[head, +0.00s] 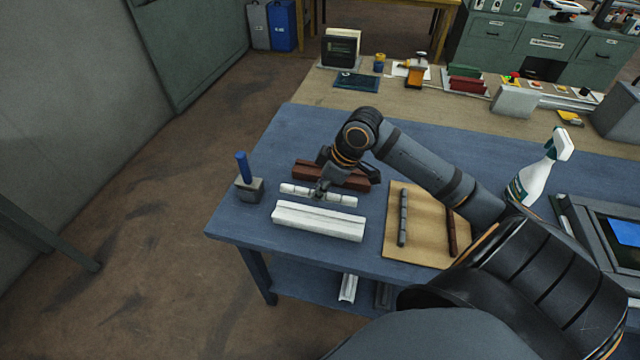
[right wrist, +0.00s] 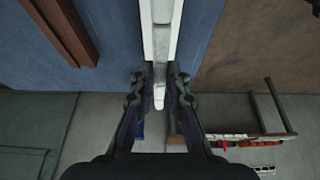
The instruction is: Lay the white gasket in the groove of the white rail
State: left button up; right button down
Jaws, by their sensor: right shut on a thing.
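The white gasket (head: 344,200) is a segmented strip, held by my right gripper (head: 322,190) near its middle. In the right wrist view, the gasket (right wrist: 159,85) lies between the two fingertips (right wrist: 160,77). The white rail (head: 318,222) lies on the blue table, its long side roughly parallel to the gasket. In the right wrist view the rail (right wrist: 147,30) shows on both sides of the gasket, which lines up over it. The gasket looks raised above the rail; the exact gap is hard to tell. My left gripper is out of view.
A brown rail (head: 303,170) lies behind, partly hidden by my right arm. A block with a blue handle (head: 249,188) stands left. A tan board (head: 426,222) at right carries a grey strip (head: 403,218) and a brown strip (head: 451,232). A spray bottle (head: 536,178) stands farther right.

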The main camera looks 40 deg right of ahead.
jog(key=shift+f+b, duration=3.1)
jog(key=shift+b, duration=0.45)
jog(key=shift+f+b, duration=0.45)
jog(key=shift+f, duration=0.9)
jog(key=c, duration=1.3)
grip_release()
jog(key=shift+o, duration=0.2)
jog(key=shift+r, duration=0.2)
notch_tip(320, 180, up, 10)
jog(key=shift+f, duration=0.2)
